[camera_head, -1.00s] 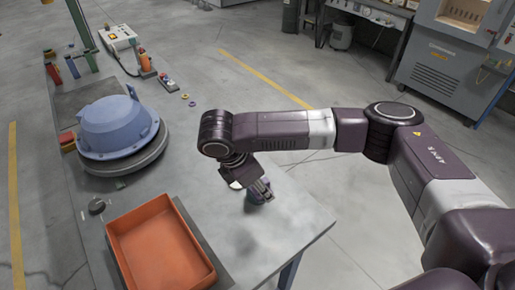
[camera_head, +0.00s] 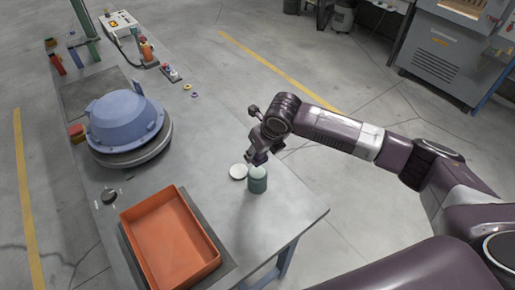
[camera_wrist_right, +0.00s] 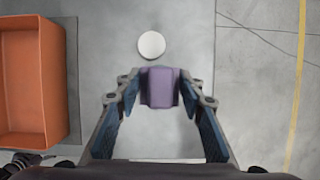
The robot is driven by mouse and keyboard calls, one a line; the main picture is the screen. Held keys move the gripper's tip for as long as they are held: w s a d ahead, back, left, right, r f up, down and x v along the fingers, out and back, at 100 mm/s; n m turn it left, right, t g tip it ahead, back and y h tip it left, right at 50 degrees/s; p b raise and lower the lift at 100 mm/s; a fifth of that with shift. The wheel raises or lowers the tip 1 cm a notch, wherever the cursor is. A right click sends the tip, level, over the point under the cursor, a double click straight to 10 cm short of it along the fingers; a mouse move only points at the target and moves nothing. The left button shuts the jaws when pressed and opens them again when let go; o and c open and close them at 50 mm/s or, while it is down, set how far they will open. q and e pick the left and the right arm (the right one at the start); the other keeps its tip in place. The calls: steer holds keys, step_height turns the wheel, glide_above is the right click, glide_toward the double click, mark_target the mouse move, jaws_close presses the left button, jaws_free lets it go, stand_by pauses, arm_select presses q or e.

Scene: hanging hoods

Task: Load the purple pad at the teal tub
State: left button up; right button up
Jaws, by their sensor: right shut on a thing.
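My right gripper (camera_head: 260,156) is over the near right part of the workbench. It is shut on the purple pad (camera_wrist_right: 160,87), which sits between the fingertips in the right wrist view. I cannot make out the tub in the wrist view. My left gripper is not in view.
An orange tray (camera_head: 209,270) is at the front of the workbench (camera_head: 285,217). A blue hood (camera_head: 125,122) rests on a round grey base at the left. Small rings and a control box (camera_head: 118,23) are farther back. The bench right of the tub is clear.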

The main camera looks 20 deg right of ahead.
mark_target(255, 169)
steer(key=shift+f+b, duration=0.35)
steer(key=shift+b, duration=0.1)
step_height(255, 169, down, 5)
steer(key=b, duration=0.5)
steer(key=shift+f+b, duration=0.15)
steer(key=shift+b, duration=0.25)
steer(key=shift+f, duration=0.4)
stand_by(0.3)
steer(key=shift+f, duration=0.1)
stand_by(1.9)
steer(key=shift+p, duration=0.3)
step_height(255, 169, up, 7)
steer(key=p, duration=0.7)
